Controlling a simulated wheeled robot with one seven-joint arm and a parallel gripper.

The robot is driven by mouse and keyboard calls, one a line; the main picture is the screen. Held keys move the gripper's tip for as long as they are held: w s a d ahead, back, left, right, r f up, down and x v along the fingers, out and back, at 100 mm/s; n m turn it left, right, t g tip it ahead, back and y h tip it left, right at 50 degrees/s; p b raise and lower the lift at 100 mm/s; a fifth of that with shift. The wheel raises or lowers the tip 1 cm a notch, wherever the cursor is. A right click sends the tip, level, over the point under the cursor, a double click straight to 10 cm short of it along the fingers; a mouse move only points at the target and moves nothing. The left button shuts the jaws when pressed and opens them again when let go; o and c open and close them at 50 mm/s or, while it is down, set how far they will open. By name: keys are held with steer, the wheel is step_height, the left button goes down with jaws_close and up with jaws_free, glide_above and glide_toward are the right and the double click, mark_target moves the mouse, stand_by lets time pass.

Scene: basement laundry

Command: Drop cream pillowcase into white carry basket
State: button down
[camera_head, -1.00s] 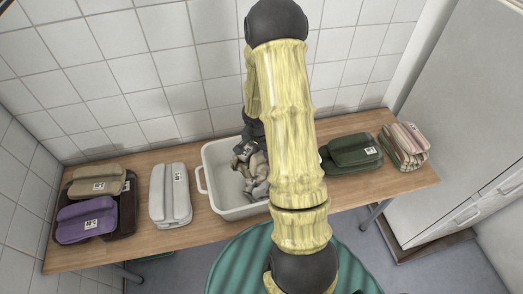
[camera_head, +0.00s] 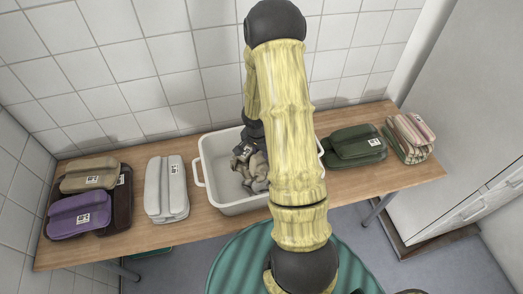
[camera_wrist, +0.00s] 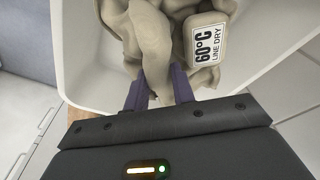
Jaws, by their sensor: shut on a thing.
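The cream pillowcase (camera_head: 259,172) is crumpled and hangs or rests inside the white carry basket (camera_head: 206,183) on the table. My gripper (camera_wrist: 160,90) is over the basket, pointing down into it. Its two dark purple fingers are shut on a fold of the pillowcase (camera_wrist: 151,40). A white label on the cloth reads "60°C LINE DRY". In the wrist view the basket's walls (camera_wrist: 88,70) surround the cloth. My arm hides the right part of the basket in the head view, and I cannot tell whether the cloth touches the basket floor.
A folded white cloth (camera_head: 166,190) lies left of the basket. Beige (camera_head: 88,175) and purple (camera_head: 80,216) folded cloths lie on a dark brown one farther left. Green (camera_head: 355,146) and striped (camera_head: 408,138) folded cloths lie to the right. A tiled wall stands behind the table (camera_head: 225,227).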

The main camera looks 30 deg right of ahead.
steer(key=c, duration=1.1)
jaws_free()
step_height(320, 180, up, 17)
steer(key=s+a+p, duration=0.1)
steer(key=a, duration=0.1)
steer(key=shift+s+a, duration=0.15)
steer(key=shift+r, duration=0.1)
steer(key=s+a+r+n+t+y, duration=0.1)
steer(key=s+a+r+n, duration=0.2)
steer(key=s+a+n, duration=0.6)
steer(key=a+n, duration=0.3)
steer(key=shift+s+r+t+y, duration=0.3)
steer(key=shift+s+t, duration=0.05)
steer(key=shift+t, duration=0.05)
